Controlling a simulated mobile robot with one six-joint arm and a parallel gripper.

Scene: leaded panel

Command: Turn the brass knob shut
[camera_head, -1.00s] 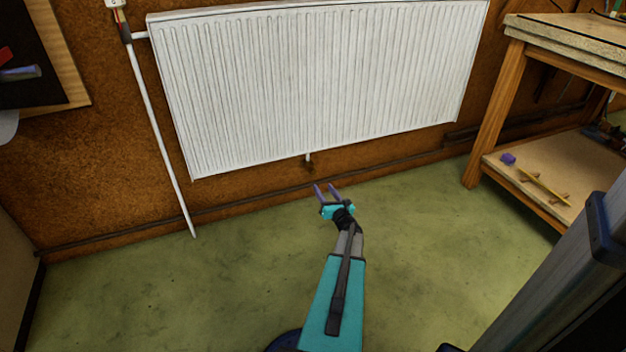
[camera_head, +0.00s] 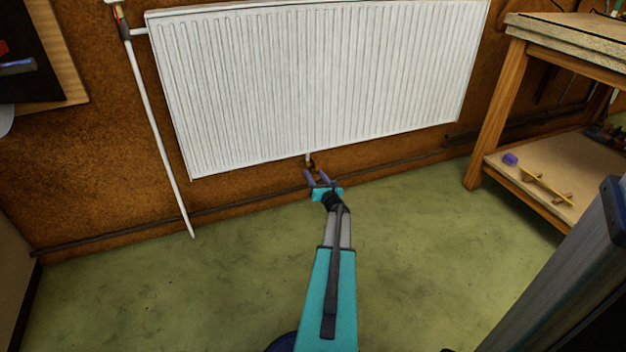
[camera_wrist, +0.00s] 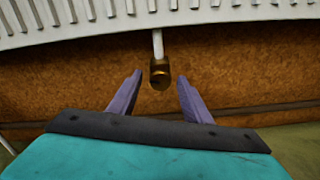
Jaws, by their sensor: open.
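The brass knob (camera_wrist: 160,76) hangs on a short white pipe below the radiator's bottom edge. In the head view the knob (camera_head: 310,166) is small and partly behind my fingertips. My gripper (camera_head: 316,174) is open and empty, just in front of the knob. In the wrist view the two purple fingers of my gripper (camera_wrist: 158,84) are spread to the left and right. The knob shows in the gap between them, slightly beyond or level with the tips; I cannot tell the exact depth. Neither finger visibly touches it.
The white radiator (camera_head: 310,85) hangs on the brown wall above the knob. A white pipe (camera_head: 160,135) runs down at its left. A wooden workbench (camera_head: 489,120) stands at the right. The green floor (camera_head: 200,290) is clear around my arm.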

